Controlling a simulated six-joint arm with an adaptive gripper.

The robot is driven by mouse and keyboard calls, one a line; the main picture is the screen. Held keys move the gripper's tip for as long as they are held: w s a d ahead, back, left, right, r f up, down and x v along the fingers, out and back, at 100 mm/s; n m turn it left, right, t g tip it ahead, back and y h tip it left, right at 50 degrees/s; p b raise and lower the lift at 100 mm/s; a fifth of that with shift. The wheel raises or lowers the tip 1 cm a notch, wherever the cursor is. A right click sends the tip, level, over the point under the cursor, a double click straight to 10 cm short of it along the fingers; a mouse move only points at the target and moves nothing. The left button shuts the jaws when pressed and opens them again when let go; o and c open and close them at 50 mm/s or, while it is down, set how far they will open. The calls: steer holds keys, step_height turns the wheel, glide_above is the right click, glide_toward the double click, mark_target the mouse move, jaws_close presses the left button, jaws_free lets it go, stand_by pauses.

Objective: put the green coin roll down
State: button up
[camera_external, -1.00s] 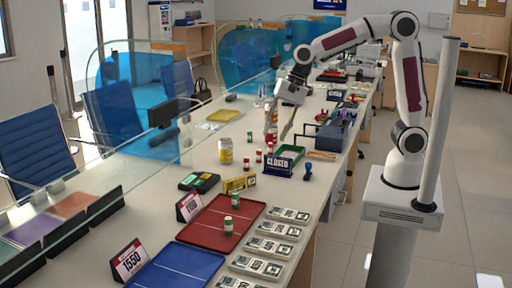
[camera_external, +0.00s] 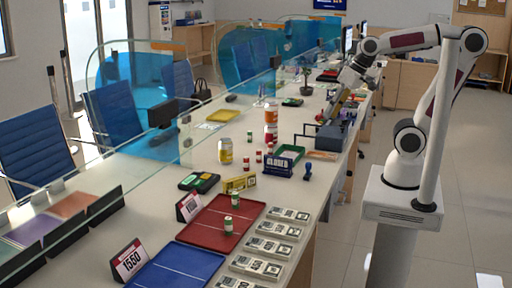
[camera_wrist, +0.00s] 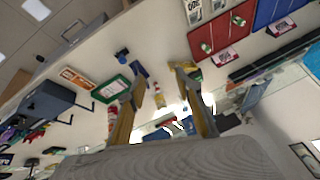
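Two green coin rolls stand upright on the red tray (camera_external: 199,232); the far one (camera_external: 235,198) is near the tray's back edge and the near one (camera_external: 228,225) is close to its middle. Both rolls show small in the wrist view, one (camera_wrist: 207,47) beside the other (camera_wrist: 238,20), on the red tray (camera_wrist: 222,33). My gripper (camera_external: 334,106) is raised over the far part of the counter, well away from the tray. In the wrist view my gripper (camera_wrist: 160,72) has its fingers spread, with no object held between them.
Red-and-white rolls (camera_external: 257,156), a yellow jar (camera_external: 225,151) and orange-capped containers (camera_external: 271,124) stand mid-counter. The closed sign (camera_external: 278,167) and green bin (camera_external: 291,151) are near the right edge. A blue tray (camera_external: 175,269) lies in front. A glass screen (camera_external: 135,170) runs along the left.

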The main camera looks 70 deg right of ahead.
steer(key=s+d+f+n+h, duration=0.1)
steer(key=s+d+n, duration=0.2)
steer(key=s, duration=0.3)
steer(key=shift+d+f+t, duration=0.3)
steer(key=shift+d, duration=0.05)
